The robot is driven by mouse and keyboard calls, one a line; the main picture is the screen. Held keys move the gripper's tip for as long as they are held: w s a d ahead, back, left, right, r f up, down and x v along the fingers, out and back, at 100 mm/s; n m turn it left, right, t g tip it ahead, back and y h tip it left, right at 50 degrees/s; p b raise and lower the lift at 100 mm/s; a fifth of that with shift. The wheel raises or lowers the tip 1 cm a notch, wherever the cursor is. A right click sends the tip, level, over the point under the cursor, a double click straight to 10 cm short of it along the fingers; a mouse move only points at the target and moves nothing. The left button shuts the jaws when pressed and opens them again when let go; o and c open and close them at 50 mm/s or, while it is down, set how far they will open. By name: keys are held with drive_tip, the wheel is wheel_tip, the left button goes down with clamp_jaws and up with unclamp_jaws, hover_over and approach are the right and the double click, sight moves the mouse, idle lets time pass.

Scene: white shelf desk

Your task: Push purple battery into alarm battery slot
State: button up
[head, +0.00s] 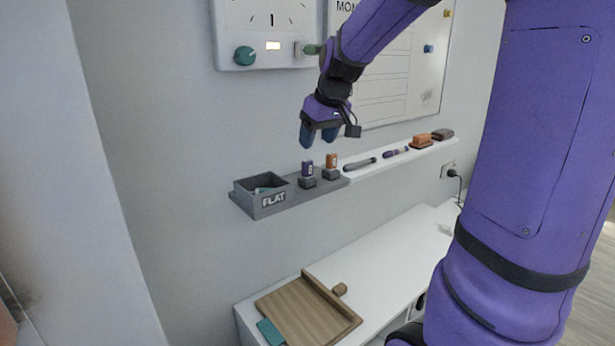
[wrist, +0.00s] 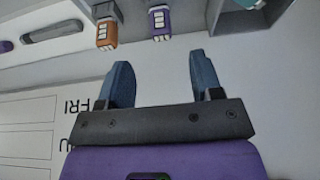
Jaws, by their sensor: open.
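The purple battery (head: 307,168) stands upright in a small dark holder on the grey part of the wall shelf. It also shows in the wrist view (wrist: 161,22), beyond the fingertips and between them. The alarm (head: 270,25) is the white panel on the wall at the top, with a dial, a teal knob and a small lit window; I cannot make out its battery slot clearly. My gripper (head: 319,137) points down in front of the wall above the purple battery. In the wrist view my gripper (wrist: 161,80) is open, with nothing between its fingers.
An orange battery (head: 331,160) stands just right of the purple one. A grey bin marked FLAT (head: 263,197) is at the shelf's left end. A dark marker (head: 360,163) and erasers (head: 422,140) lie farther right. A whiteboard (head: 395,85) hangs behind. A wooden tray (head: 307,310) sits on the desk below.

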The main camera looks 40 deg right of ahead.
sight(309, 161)
drive_tip(key=x, duration=0.9)
drive_tip(key=shift+w+f, duration=0.15)
drive_tip(key=shift+f, duration=0.1)
drive_tip(key=c, duration=1)
